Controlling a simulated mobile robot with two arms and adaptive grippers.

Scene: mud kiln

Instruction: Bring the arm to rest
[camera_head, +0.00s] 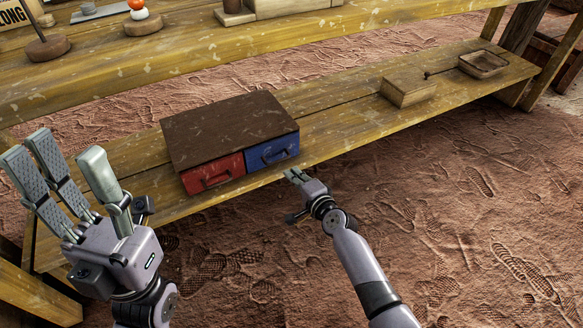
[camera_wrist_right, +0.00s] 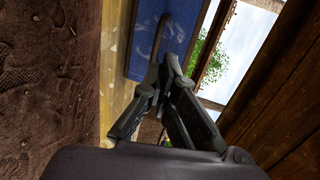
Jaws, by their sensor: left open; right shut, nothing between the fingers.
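My left gripper (camera_head: 76,180) is at the left of the head view, raised in front of the lower shelf, with its fingers spread apart and nothing between them. My right gripper (camera_head: 294,175) is just in front of the blue drawer (camera_head: 272,151), near the shelf's front edge. Its fingers are together and empty. In the right wrist view the right gripper (camera_wrist_right: 163,65) points at the blue drawer face (camera_wrist_right: 178,30) and its dark handle (camera_wrist_right: 158,36). I cannot tell whether the fingertips touch the handle.
The dark wooden cabinet (camera_head: 230,125) stands on the lower shelf (camera_head: 340,140), with a red drawer (camera_head: 213,174) left of the blue one. Both drawers look shut. A wooden box (camera_head: 408,92) and a shallow tray (camera_head: 484,63) sit farther right. Open ground (camera_head: 470,220) lies in front.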

